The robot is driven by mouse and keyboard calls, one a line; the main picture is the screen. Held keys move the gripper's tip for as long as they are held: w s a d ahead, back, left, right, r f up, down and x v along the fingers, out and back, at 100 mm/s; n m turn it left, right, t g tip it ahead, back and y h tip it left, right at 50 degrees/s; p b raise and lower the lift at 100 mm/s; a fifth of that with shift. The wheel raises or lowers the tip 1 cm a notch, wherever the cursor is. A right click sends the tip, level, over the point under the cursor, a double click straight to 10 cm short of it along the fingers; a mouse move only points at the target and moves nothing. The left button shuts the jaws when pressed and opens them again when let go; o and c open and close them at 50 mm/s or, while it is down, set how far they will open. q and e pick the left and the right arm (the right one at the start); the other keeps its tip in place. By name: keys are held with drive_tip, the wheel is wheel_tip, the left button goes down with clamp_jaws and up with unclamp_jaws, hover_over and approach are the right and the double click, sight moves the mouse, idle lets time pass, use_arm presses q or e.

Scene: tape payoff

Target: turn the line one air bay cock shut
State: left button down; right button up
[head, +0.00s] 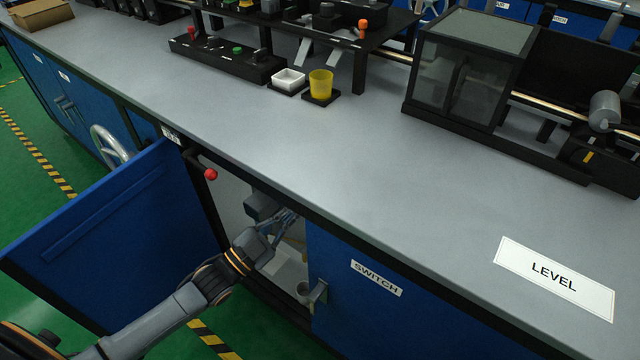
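The blue door (110,230) of a bay under the grey counter stands open to the left. My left arm reaches in from the lower left, and its gripper (288,220) is inside the bay opening. Its fingers are small and dark here, and I cannot tell whether they are open or shut. A dark grey-blue fitting (262,205) sits just behind and left of the fingers. I cannot make out the cock's handle for certain; the gripper and the counter edge hide part of the bay. My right gripper is not in view.
A yellow cup (320,84) and white dish (289,80) stand on the counter.

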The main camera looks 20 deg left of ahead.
use_arm(q)
drive_tip(key=x, duration=1)
drive_tip(key=shift+w+a+f+b, duration=0.1)
drive_tip(key=shift+a+f+b, duration=0.4)
drive_tip(key=shift+f, duration=0.35)
drive_tip(key=shift+w+a+f+b, duration=0.1)
drive_tip(key=shift+a+f+b, duration=0.2)
drive_tip(key=shift+a+f, duration=0.45)
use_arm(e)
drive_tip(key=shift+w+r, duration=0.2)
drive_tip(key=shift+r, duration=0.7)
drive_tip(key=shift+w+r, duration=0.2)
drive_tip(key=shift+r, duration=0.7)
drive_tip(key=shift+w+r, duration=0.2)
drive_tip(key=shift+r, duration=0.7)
